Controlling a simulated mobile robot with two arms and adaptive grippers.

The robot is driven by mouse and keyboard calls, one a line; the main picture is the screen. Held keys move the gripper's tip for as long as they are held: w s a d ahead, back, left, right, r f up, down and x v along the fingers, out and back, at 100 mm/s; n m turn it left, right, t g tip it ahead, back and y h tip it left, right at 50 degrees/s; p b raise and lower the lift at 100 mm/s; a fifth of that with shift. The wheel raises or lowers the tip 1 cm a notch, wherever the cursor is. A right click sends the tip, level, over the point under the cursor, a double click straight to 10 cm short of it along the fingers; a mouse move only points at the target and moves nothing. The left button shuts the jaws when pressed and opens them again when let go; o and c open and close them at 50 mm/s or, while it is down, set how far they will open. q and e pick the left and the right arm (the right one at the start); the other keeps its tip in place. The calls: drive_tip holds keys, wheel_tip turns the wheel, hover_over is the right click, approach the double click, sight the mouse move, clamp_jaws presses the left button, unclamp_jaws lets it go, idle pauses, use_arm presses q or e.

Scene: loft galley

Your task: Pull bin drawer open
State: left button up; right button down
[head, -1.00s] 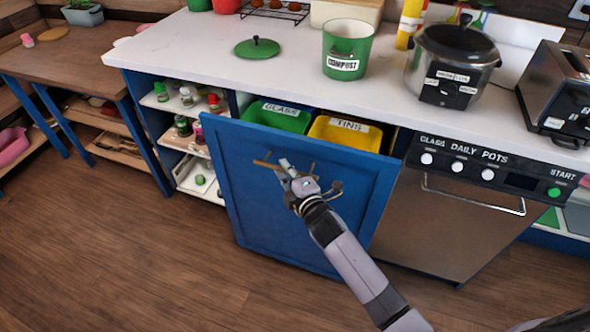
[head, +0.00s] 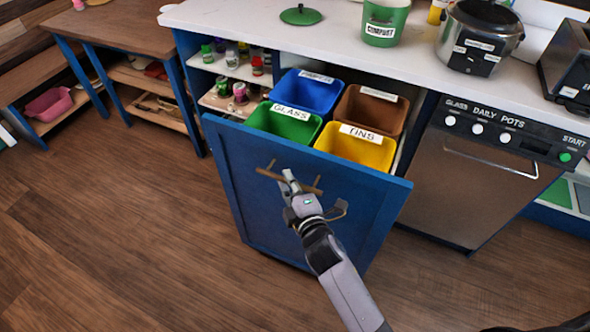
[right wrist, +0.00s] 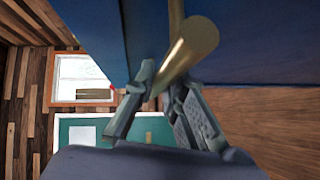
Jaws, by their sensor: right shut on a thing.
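The bin drawer has a blue front (head: 240,165) and stands well out from under the white counter. Inside it are a green bin labelled GLASS (head: 284,125), a yellow bin labelled TINS (head: 356,147), a blue bin (head: 307,92) and a brown bin (head: 371,110). A brass bar handle (head: 313,189) is on the drawer front. My right gripper (head: 290,178) is shut on this handle. In the right wrist view the brass handle (right wrist: 192,45) runs between the fingers (right wrist: 160,100). My left gripper is not in view.
A dishwasher (head: 475,170) stands right of the drawer. Open shelves with jars (head: 235,68) are to the left. The counter (head: 340,45) holds a compost pot (head: 386,22), its green lid (head: 300,15) and a cooker (head: 480,40). The wooden floor (head: 120,240) in front is clear.

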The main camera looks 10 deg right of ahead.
drive_tip(key=shift+s+a, duration=0.35)
drive_tip(key=shift+s, duration=0.2)
drive_tip(key=shift+s+a, duration=0.35)
drive_tip(key=shift+s, duration=0.2)
drive_tip(key=c, duration=1.6)
unclamp_jaws()
drive_tip(key=shift+c, duration=0.2)
drive_tip(key=v, duration=1.2)
